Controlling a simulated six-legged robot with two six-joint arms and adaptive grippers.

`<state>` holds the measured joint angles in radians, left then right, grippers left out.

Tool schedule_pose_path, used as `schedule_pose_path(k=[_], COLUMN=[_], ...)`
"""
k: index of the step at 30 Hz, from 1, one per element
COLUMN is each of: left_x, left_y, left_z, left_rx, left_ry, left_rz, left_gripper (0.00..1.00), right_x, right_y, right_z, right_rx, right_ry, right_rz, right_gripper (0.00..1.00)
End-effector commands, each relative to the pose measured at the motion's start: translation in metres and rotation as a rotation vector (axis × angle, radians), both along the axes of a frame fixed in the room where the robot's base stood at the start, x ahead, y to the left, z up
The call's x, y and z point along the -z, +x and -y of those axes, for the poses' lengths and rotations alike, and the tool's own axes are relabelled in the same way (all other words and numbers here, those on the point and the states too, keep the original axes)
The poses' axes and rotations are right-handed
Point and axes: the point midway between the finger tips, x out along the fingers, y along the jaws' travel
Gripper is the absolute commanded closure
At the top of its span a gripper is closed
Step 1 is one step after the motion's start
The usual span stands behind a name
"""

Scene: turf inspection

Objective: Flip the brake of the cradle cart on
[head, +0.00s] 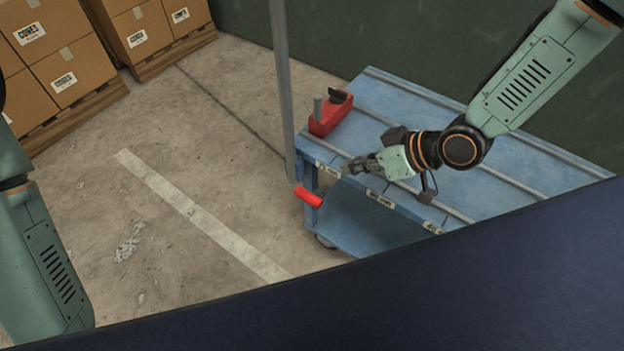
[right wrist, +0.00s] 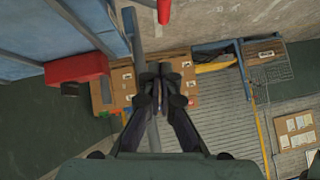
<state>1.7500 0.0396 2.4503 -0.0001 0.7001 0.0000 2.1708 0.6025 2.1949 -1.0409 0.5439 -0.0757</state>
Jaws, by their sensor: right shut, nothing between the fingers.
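The cradle cart is a blue cart (head: 400,118) with grey rails across its top and labels along its front edge. A red lever (head: 308,196) sticks out low at its near left corner, and I take it to be the brake. In the right wrist view the red lever (right wrist: 163,10) shows at the top edge. My right gripper (head: 352,168) is shut and empty, above the cart's front edge, to the right of and higher than the lever in the head view. Its fingertips (right wrist: 162,72) are together, apart from the lever. My left gripper is out of view.
A grey post (head: 283,90) rises at the cart's left end. Cartons (head: 60,60) on pallets stand at the back left. The concrete floor (head: 200,150) between is clear.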

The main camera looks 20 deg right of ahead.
Motion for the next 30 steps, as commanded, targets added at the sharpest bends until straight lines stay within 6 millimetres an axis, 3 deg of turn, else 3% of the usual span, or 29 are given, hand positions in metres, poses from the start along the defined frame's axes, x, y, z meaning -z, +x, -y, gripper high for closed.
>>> schedule_pose_path(k=[16, 30], left_x=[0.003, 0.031], left_y=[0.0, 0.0], left_z=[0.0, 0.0], left_rx=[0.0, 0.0], left_ry=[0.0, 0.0], left_rz=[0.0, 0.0], left_gripper=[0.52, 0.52], right_x=[0.005, 0.043], right_y=[-0.005, 0.024], right_z=[-0.003, -0.033], right_rx=[-0.036, -0.041], right_ry=[-0.015, -0.017], right_rz=[0.005, 0.005], right_gripper=[1.0, 1.0])
